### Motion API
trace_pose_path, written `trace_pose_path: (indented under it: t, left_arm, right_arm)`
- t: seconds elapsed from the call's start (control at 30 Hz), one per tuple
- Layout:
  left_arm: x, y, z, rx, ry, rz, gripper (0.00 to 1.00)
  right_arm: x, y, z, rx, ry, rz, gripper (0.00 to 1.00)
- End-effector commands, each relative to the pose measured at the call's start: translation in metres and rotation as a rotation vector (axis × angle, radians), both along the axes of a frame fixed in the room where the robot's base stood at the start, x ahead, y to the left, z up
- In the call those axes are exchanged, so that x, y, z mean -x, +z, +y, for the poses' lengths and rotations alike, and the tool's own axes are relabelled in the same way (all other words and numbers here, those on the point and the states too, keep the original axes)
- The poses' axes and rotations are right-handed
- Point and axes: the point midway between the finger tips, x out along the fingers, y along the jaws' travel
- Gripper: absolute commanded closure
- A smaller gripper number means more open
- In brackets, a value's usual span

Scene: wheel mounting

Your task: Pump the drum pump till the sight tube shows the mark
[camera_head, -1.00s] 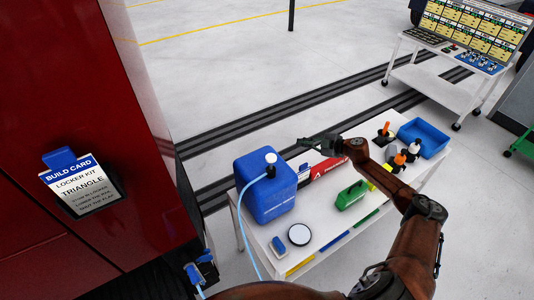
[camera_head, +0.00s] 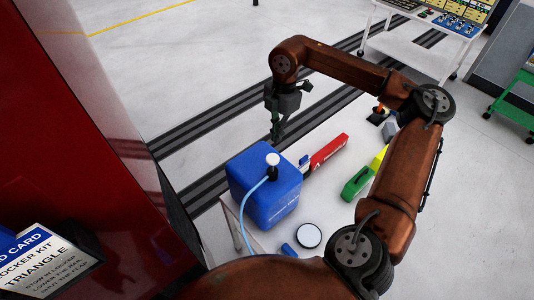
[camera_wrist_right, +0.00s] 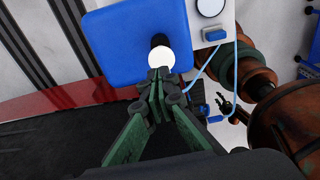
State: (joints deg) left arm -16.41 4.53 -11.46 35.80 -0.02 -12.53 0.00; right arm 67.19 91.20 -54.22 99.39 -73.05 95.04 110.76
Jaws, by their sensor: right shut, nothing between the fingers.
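The drum pump is a blue drum (camera_head: 262,198) with a white pump knob (camera_head: 272,159) on a black neck. A light-blue hose (camera_head: 242,212) runs down from it. My right gripper (camera_head: 275,138) points down just behind the knob. In the right wrist view, the shut, empty fingers (camera_wrist_right: 160,76) are close to the white knob (camera_wrist_right: 161,57), over the blue drum (camera_wrist_right: 135,38); I cannot tell if they touch it. A small dark claw shape (camera_wrist_right: 227,106) there may be my left gripper; its state is unclear. I cannot make out a sight tube or mark.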

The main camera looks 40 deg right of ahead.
Motion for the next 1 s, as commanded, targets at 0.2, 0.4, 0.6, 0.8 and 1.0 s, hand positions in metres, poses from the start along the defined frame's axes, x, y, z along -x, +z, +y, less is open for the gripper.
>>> trace_pose_path:
  t: [0.2,0.4,0.6,0.8,1.0]
  left_arm:
    - [0.034,-0.002,0.002,-0.003,0.009,0.042,0.58]
    - [0.032,-0.005,0.002,-0.002,0.008,0.039,0.58]
    - [0.009,-0.017,0.001,-0.001,0.003,0.010,0.58]
    - [0.006,-0.038,0.001,0.000,0.001,0.008,0.58]
    - [0.021,-0.054,0.001,-0.001,0.005,0.027,0.58]
  right_arm:
    - [0.000,0.000,0.000,-0.002,-0.001,0.000,1.00]
    - [0.000,-0.005,0.001,-0.003,0.001,0.000,1.00]
    - [0.000,-0.022,0.002,-0.003,0.002,0.002,1.00]
    - [0.000,-0.048,0.005,-0.004,0.002,0.001,1.00]
    - [0.000,-0.067,0.007,-0.004,0.001,0.001,1.00]
